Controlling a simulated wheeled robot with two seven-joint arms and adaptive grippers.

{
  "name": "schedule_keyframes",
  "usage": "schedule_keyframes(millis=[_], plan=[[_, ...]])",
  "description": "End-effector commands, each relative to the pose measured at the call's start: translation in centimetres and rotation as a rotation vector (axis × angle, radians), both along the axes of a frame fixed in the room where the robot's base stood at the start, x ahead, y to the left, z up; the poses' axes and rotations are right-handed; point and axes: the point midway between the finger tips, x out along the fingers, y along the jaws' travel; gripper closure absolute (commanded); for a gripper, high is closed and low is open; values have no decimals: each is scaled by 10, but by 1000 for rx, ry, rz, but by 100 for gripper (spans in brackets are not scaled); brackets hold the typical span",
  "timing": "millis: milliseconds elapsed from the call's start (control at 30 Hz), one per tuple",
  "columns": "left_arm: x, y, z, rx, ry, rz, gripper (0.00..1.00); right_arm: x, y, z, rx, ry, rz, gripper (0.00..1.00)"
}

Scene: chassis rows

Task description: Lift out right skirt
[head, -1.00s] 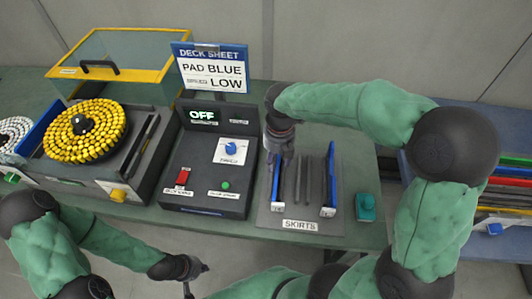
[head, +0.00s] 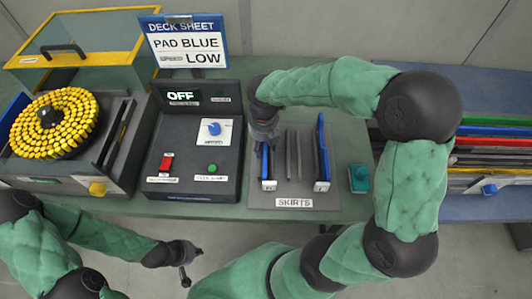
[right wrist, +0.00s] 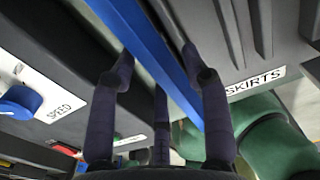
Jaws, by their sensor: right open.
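Two blue skirts stand on the dark board labelled SKIRTS (head: 294,202). The left skirt (head: 269,175) is at the board's left side, and the right skirt (head: 321,150) stands in its slot at the right side. My right gripper (head: 264,150) is over the left skirt and hides its upper part. In the right wrist view, the open right gripper (right wrist: 163,75) has its dark fingers on either side of a blue strip, with no clear grip. My left gripper (head: 190,268) hangs in front of the table, away from the skirts; its opening is unclear.
Dark slats (head: 293,155) stand between the skirts. A control box (head: 200,150) reading OFF is to the left, a teal block (head: 359,178) to the right. A yellow-beaded wheel (head: 52,125) sits further left. Coloured strips (head: 490,132) lie in a rack at the right.

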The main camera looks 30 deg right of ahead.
Motion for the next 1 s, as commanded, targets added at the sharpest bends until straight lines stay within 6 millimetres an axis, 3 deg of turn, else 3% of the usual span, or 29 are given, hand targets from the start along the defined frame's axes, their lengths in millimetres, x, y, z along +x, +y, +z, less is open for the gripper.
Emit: schedule_keyframes(millis=[133, 400, 600, 1000], plan=[[0, 0, -14, 0, 0, 0, 100, -1, -1, -24, 0, 2, -1, 52], [0, 0, -13, 0, 0, 0, 100, 0, -1, -25, 0, 0, -1, 52], [0, 0, -13, 0, 0, 0, 100, 0, 0, -25, 0, 0, 0, 100], [0, 0, -11, 0, 0, 0, 100, 0, -1, -20, -1, -1, 0, 100]])
